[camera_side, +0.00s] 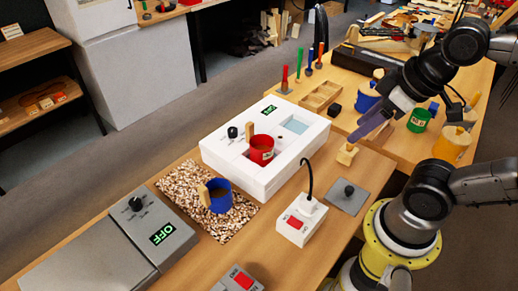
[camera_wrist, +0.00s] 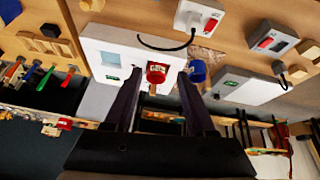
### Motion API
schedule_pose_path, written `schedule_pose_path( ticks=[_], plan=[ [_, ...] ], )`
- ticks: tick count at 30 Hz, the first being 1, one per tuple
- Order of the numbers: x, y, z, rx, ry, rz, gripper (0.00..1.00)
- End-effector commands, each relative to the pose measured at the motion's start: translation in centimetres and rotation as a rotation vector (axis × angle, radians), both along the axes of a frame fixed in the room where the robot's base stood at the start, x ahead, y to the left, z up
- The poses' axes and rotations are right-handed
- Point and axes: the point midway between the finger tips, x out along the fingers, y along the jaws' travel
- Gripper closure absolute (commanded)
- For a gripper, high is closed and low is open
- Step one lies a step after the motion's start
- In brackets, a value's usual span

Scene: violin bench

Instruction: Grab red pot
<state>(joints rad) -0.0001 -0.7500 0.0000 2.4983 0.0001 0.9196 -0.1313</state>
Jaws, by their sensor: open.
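The red pot (camera_side: 262,151) has a wooden handle and sits in a recess of the white box (camera_side: 290,176) with a green display. In the wrist view the red pot (camera_wrist: 157,72) shows ahead, between the two dark fingers in the picture. My gripper (camera_side: 354,139) is open and empty, above the bench to the right of the white box and apart from the pot. Its fingers also show spread in the wrist view (camera_wrist: 159,76).
A blue pot (camera_side: 219,198) stands on a speckled mat left of the white box. A grey OFF unit (camera_side: 155,228) and a white switch box with a black cable (camera_side: 301,222) stand nearby. A small wooden block (camera_side: 347,154) lies below my gripper. A green pot (camera_side: 419,120) stands farther right.

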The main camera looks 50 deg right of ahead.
Motion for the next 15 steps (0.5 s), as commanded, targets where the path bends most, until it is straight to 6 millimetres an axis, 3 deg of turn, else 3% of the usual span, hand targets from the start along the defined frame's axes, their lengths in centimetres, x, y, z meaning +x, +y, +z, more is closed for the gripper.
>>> schedule_pose_path(
  ticks=[5,10,15],
  plan=[
    [1.8,0.0,3.8,-0.164,0.001,0.323,0.44],
    [6.8,0.2,7.6,-0.319,0.074,0.693,0.44],
    [12.9,0.5,9.1,-0.408,0.156,1.015,0.44]
  ],
)
